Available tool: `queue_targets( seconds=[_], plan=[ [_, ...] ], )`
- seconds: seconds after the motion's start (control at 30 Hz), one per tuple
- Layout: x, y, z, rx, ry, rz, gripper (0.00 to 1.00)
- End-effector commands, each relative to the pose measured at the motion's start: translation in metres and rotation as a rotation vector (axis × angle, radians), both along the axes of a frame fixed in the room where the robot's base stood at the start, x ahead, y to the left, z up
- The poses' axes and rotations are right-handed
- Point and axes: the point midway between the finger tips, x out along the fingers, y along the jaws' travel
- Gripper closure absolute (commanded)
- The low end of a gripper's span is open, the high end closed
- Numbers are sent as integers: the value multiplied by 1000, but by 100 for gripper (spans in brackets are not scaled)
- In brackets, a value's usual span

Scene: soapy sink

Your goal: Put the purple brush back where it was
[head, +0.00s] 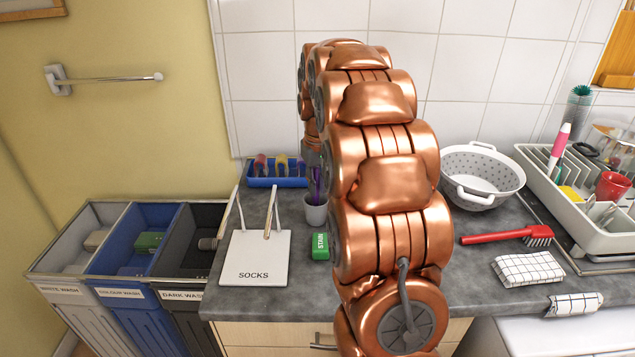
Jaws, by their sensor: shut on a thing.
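The purple brush (317,183) shows as a thin purple strip just above the mouth of a grey-white cup (315,214), left of my arm. Its lower end is at or inside the cup; I cannot tell whether it touches the bottom. My gripper (314,160) is at the far end of my copper arm, pointing down above the cup, and is shut on the purple brush. My arm hides much of the gripper and the cup's right edge.
A blue rack (262,183) stands behind the cup. At right are a colander (482,166), a red brush (497,237), a checked cloth (528,269) and a dish rack (601,226).

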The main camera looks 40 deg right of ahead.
Motion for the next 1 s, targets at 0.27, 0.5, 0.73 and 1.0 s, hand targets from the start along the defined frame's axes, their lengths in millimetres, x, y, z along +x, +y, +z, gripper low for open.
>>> queue_targets(
  seconds=[0.27,0.5,0.73,1.0],
  plan=[
    [0,0,-3,0,0,0,100],
    [0,0,-2,-1,-1,0,62],
    [0,0,-2,-1,-1,0,59],
    [1,-1,8,-3,-5,1,59]
  ],
)
